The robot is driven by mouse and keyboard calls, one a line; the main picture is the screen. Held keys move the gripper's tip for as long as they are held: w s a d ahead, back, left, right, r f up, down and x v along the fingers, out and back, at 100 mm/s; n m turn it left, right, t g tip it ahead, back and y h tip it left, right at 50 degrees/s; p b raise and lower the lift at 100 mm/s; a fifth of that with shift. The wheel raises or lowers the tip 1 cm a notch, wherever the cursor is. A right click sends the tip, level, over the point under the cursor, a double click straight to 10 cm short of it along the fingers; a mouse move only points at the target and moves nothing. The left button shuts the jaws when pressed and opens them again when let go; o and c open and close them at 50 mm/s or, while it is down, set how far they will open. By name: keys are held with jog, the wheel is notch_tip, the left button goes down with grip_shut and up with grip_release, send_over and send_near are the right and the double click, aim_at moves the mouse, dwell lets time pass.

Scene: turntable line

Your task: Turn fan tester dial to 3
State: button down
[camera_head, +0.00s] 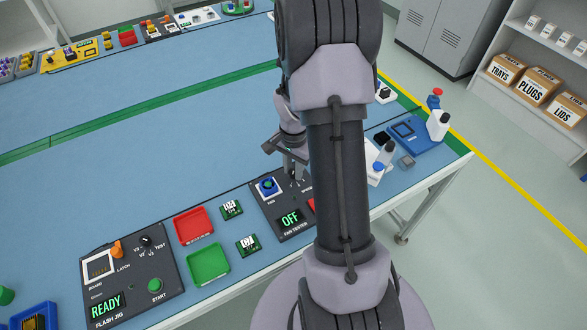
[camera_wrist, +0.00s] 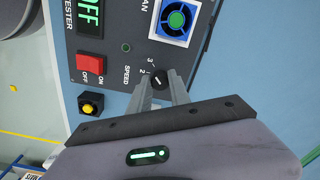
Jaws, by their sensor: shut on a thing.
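The fan tester (camera_head: 268,222) is a dark panel on the blue table, partly hidden by my arm in the head view. Its display (camera_head: 290,219) reads OFF. In the wrist view the panel (camera_wrist: 110,62) shows a blue-framed fan (camera_wrist: 176,20), a red ON/OFF switch (camera_wrist: 89,63) and a black speed dial (camera_wrist: 157,80) with marks 2 and 3 readable beside it. My gripper (camera_wrist: 158,86) is shut on the speed dial, a finger on each side. In the head view my gripper (camera_head: 294,172) is over the panel. The dial's exact setting is hard to tell.
A flash jig (camera_head: 130,270) with a READY display stands at the left. A red tray (camera_head: 194,226), a green tray (camera_head: 208,264) and small green boards lie between it and the tester. A blue device (camera_head: 412,134) stands to the right. The table middle is clear.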

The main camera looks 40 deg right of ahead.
dwell(0.3)
jog(key=c, duration=1.2)
grip_release()
notch_tip(320, 180, up, 18)
jog(key=p, duration=0.6)
jog(key=shift+f+p, duration=0.25)
jog(key=shift+p, duration=0.15)
